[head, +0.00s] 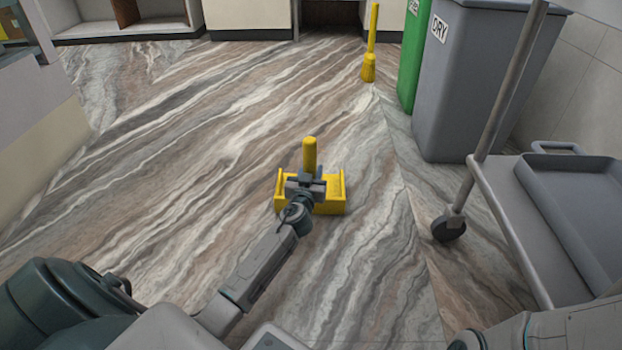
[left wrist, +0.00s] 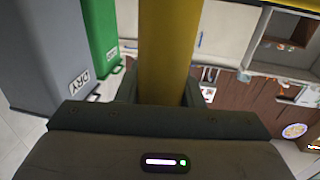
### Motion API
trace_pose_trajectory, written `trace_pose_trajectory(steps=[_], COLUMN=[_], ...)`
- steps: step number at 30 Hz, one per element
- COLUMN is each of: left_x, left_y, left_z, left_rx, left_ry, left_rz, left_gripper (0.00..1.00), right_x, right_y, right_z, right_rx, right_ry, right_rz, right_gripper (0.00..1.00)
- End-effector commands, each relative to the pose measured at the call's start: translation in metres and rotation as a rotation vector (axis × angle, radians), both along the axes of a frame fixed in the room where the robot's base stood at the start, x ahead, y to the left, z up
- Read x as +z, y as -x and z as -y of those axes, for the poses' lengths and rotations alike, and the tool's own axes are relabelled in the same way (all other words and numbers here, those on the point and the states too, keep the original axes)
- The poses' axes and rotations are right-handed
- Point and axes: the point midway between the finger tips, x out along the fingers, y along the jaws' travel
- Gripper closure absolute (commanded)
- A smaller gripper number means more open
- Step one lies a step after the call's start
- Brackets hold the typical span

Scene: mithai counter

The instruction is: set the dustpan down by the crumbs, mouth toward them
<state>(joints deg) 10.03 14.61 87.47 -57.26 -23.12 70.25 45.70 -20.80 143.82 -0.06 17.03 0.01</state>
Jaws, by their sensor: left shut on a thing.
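The yellow dustpan (head: 333,206) is in the middle of the head view, over the streaked floor, with its handle (head: 309,150) pointing up. My left gripper (head: 306,184) is shut on the handle. In the left wrist view, the yellow handle (left wrist: 166,50) stands between the fingers. My gripper hides the middle of the pan, so I cannot tell which way its mouth faces. I cannot tell whether the pan touches the floor. I can make out no crumbs against the floor pattern. My right gripper is not in view.
A yellow broom (head: 369,68) stands upright at the back. A grey DRY bin (head: 465,90) and a green bin (head: 412,55) stand at the back right. A grey trolley (head: 507,205) with a tray (head: 575,195) is at the right. Floor left of the dustpan is clear.

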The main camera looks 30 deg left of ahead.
Motion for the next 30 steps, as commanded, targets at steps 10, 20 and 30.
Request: trace_pose_trajectory(steps=[10,20,30], left_x=[-0.003,-0.003,0.0], left_y=[0.0,0.0,0.028], left_z=[0.0,0.0,0.012], left_rx=[0.0,0.0,-0.001], left_ry=[0.001,0.001,0.001], left_rz=[0.001,0.001,-0.003], left_gripper=[1.0,0.44,0.44], right_x=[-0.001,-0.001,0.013], right_y=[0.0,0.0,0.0], right_z=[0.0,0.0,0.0], right_rx=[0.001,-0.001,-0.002], right_ry=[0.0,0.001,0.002], right_rz=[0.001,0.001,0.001], right_gripper=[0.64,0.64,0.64])
